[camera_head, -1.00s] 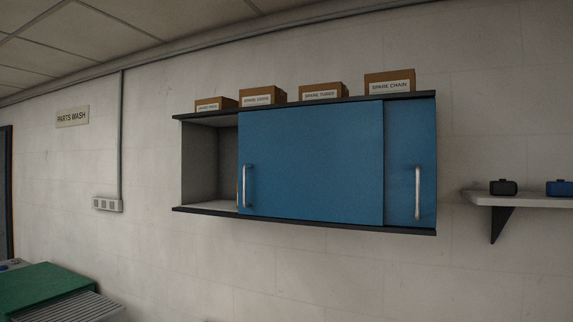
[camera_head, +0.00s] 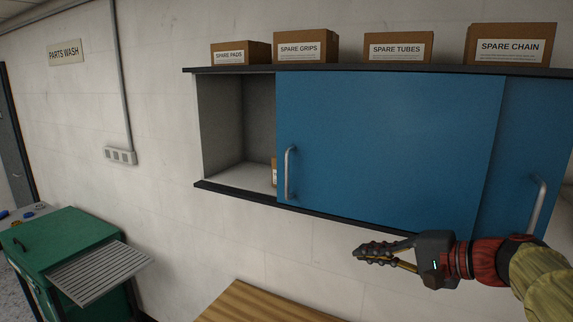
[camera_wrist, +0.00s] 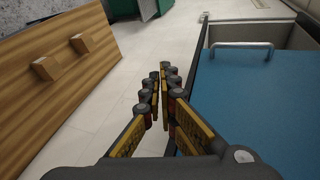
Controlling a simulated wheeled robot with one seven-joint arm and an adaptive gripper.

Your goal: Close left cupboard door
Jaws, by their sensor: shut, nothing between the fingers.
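The wall cupboard (camera_head: 200,130) has two blue sliding doors. The left door (camera_head: 385,140) stands slid to the right, and the cupboard's left end is open. Its upright silver handle (camera_head: 289,172) is near the door's left edge. In the wrist view the left door (camera_wrist: 255,110) fills the right side, with its handle (camera_wrist: 241,46) at the top. The right door (camera_head: 530,150) is partly behind the left one. My gripper (camera_head: 357,253) is shut and empty, below the cupboard and to the right of the left handle. It also shows in the wrist view (camera_wrist: 163,75), apart from the handle.
Several cardboard boxes, including the spare grips box (camera_head: 306,47), stand on top of the cupboard. A small box (camera_head: 274,172) shows inside the opening. A wooden surface (camera_head: 262,303) lies below. A green parts washer (camera_head: 62,250) stands at the lower left.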

